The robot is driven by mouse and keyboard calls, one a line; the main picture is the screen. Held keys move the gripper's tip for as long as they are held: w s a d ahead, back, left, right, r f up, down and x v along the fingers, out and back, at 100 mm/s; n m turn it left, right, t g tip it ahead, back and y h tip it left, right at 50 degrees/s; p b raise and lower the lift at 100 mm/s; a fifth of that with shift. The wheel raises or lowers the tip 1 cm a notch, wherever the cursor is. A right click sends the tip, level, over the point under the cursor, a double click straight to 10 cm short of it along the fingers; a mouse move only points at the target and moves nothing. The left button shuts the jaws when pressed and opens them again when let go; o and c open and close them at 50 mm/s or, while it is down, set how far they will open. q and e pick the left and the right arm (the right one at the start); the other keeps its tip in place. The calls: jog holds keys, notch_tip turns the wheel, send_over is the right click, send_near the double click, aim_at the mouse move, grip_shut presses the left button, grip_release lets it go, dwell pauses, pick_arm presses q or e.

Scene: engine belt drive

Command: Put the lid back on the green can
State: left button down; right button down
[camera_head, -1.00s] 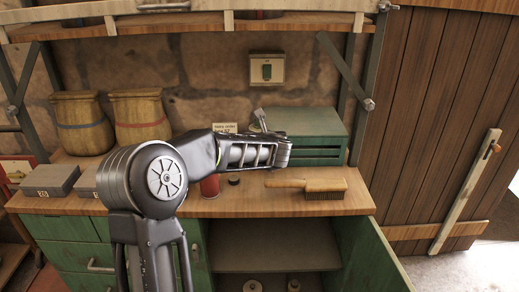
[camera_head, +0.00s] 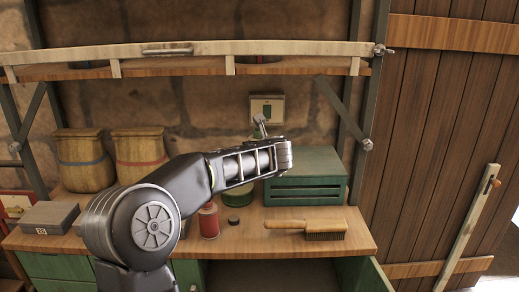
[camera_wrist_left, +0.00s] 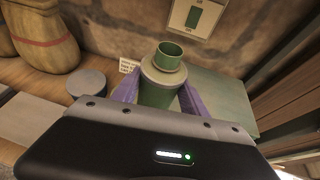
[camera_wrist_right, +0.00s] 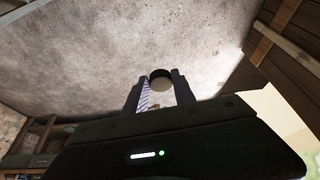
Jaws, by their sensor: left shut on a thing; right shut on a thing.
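In the left wrist view my left gripper (camera_wrist_left: 158,96) is shut around the body of a green can (camera_wrist_left: 156,97), with a pale round shoulder and a short green neck on top. In the right wrist view my right gripper (camera_wrist_right: 156,84) is shut on a small round piece (camera_wrist_right: 161,82) with a dark rim and pale face. It may be the lid, but I cannot be sure. My right gripper is outside the head view.
On the workbench (camera_head: 345,247) stand a red can (camera_head: 208,222), a small dark piece (camera_head: 233,221), a round green tin (camera_head: 240,194), a brush (camera_head: 305,227) and a green box (camera_head: 308,178). Two sacks (camera_head: 85,160) stand at left. A shelf (camera_head: 200,68) hangs above.

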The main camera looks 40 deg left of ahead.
pick_arm(q)
jog(key=c, duration=1.2)
grip_release()
grip_shut()
pick_arm(e)
jog(key=shift+s+d, duration=0.1)
